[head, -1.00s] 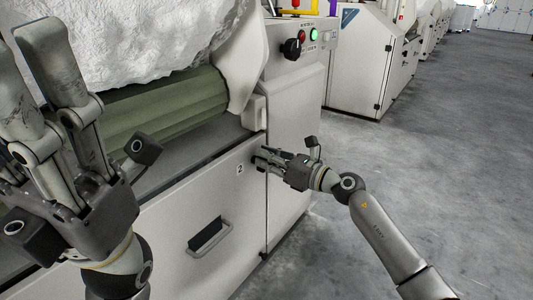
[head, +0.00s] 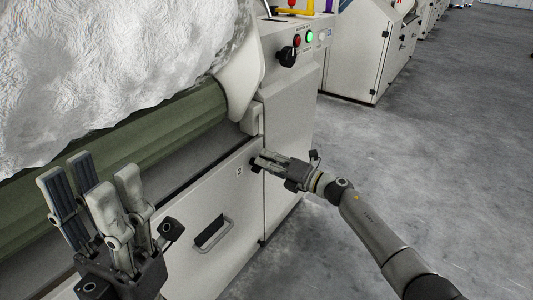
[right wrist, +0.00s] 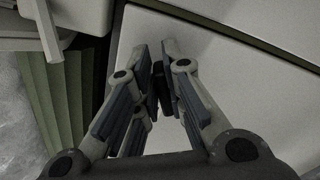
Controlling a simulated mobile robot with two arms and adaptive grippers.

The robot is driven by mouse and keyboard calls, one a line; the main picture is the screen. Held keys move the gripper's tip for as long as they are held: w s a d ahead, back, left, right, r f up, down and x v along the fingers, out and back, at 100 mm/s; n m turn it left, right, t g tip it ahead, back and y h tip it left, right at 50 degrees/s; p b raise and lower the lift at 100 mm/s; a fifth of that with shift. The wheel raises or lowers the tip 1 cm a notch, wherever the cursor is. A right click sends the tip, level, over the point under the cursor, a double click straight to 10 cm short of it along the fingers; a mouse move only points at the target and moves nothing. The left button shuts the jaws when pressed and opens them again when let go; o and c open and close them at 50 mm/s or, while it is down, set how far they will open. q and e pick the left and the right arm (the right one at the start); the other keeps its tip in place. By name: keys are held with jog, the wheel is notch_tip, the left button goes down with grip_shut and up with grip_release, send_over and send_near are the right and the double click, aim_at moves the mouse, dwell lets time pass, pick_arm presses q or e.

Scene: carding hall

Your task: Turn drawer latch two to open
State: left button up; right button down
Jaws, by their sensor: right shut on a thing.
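The drawer front (head: 185,250) is a pale panel marked with a small "2" (head: 239,170). My right gripper (head: 257,159) is at the drawer's upper right corner, just right of that mark. In the right wrist view its fingers (right wrist: 160,80) are shut on a small dark latch (right wrist: 162,90), which stands out from the pale panel. The fingers hide most of the latch in the head view, and I cannot tell its turn angle. My left gripper (head: 90,178) is open and empty, fingers pointing up, in front of the machine at lower left.
A dark handle (head: 212,233) sits on the drawer front. Above are a green roller (head: 150,145) and white fibre (head: 100,60). A control panel with a black knob (head: 288,56) and lit green button (head: 309,37) is above right. Grey floor (head: 430,150) is clear at right.

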jog(key=m+p, duration=0.1)
jog(key=m, duration=0.1)
jog(key=f+m+p, duration=0.1)
jog(key=m, duration=0.2)
jog(key=shift+w+d+m+p, duration=0.1)
jog(key=shift+w+m+p, duration=0.05)
jog(key=shift+m+p, duration=0.2)
dwell(0.5)
jog(key=c, duration=1.5)
grip_release()
jog(key=v, duration=1.2)
